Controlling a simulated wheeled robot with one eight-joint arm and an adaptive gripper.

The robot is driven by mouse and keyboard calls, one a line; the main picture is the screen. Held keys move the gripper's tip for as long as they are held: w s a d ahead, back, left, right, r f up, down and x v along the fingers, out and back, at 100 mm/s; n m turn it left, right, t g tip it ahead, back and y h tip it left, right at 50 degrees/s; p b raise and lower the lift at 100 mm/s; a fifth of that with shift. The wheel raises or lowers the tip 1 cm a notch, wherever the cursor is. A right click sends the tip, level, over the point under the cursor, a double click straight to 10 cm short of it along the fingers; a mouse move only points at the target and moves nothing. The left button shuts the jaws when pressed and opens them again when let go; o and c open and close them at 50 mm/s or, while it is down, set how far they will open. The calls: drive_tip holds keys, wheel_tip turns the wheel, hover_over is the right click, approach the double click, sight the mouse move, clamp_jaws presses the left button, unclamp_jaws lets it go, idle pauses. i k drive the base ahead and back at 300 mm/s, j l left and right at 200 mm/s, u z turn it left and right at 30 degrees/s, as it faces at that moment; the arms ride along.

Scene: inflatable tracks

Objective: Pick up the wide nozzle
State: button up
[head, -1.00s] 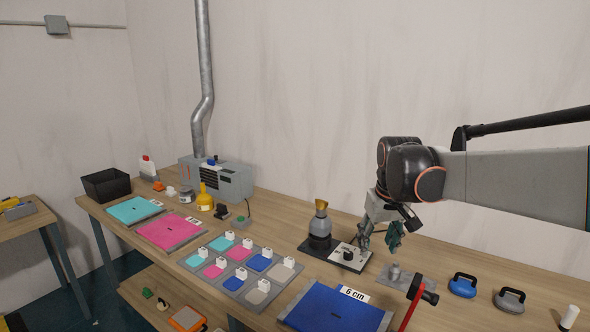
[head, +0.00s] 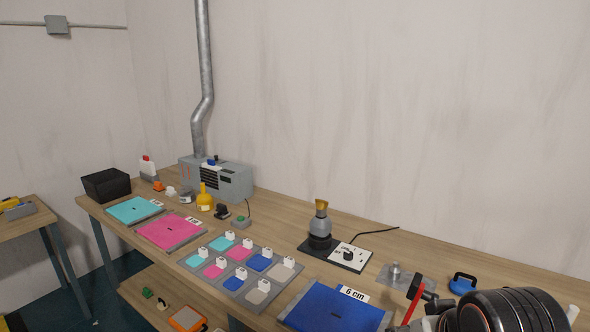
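A grey and black upright tool (head: 320,228) stands on a dark base at the middle of the bench, with a gold flared piece (head: 321,205) on its top. A small metal piece (head: 395,270) stands upright on a grey plate (head: 388,280) to the right. Either could be the wide nozzle; I cannot tell which. My dark arm link fills the lower right corner. My gripper's fingers cannot be made out, so what they hold does not show.
A panel with a black knob (head: 348,256) sits beside the upright tool. A red-handled tool (head: 412,302) and a blue mat (head: 335,308) lie in front. A blue-handled piece (head: 463,284) is near my arm. A tray of coloured samples (head: 233,283) lies left. Bare bench shows behind.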

sight(322, 205)
drive_tip(key=i+j+z, duration=0.25)
drive_tip(key=z, duration=0.2)
drive_tip(key=i+j+z, duration=0.4)
